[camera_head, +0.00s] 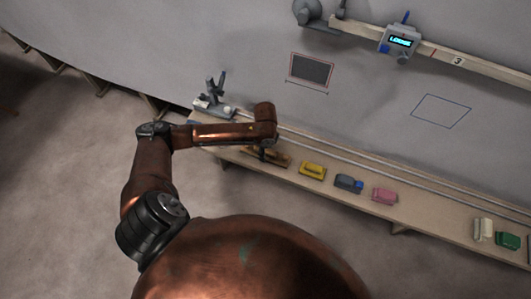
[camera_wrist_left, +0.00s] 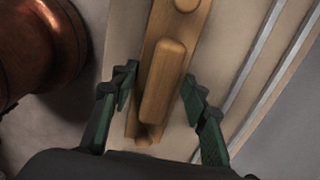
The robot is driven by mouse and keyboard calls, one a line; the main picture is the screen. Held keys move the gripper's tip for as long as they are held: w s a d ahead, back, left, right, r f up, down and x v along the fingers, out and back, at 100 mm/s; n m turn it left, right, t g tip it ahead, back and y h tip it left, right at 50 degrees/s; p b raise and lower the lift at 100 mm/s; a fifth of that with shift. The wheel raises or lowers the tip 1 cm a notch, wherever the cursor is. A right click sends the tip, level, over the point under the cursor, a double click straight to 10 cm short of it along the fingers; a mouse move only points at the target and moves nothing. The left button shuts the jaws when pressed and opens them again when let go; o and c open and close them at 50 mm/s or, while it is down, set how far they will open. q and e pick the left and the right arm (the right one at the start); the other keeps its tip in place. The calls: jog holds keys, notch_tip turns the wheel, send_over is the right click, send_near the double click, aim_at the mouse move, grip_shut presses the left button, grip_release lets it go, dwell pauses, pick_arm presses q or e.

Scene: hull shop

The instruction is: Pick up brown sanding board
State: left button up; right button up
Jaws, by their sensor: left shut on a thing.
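The brown sanding board (camera_head: 281,160) is at the wooden shelf in the head view, partly hidden by my left arm and gripper. In the left wrist view the board (camera_wrist_left: 154,116) is a long wooden piece with a raised, rounded grip along its middle. My left gripper (camera_head: 261,153) reaches down over the board. Its green fingers (camera_wrist_left: 160,76) stand on both sides of the raised grip, and it is shut on the board. Whether the board touches the shelf is hard to tell. My right gripper is not in view.
Along the shelf (camera_head: 420,223) to the right sit a yellow block (camera_head: 312,170), a grey-blue one (camera_head: 348,183), a pink one (camera_head: 384,196) and a green one (camera_head: 507,241). A grey clamp-like tool (camera_head: 214,98) stands at the left end. Rails run behind, before the curved wall.

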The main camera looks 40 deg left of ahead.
pick_arm(q)
jog(key=shift+c, duration=1.3)
jog(key=shift+r, duration=0.1)
jog(key=shift+r, duration=0.25)
jog(key=r, duration=0.1)
jog(key=r+p, duration=0.2)
jog(key=shift+s+r, duration=0.25)
jog(key=shift+r, duration=0.05)
jog(key=s+r+p, duration=0.2)
jog(key=s+r, duration=0.2)
jog(key=s, duration=0.2)
jog(key=s+a+r+p, duration=0.1)
jog(key=s+r+p, duration=0.2)
jog(key=s, duration=0.4)
jog(key=shift+s+r, duration=0.2)
jog(key=shift+r, duration=0.65)
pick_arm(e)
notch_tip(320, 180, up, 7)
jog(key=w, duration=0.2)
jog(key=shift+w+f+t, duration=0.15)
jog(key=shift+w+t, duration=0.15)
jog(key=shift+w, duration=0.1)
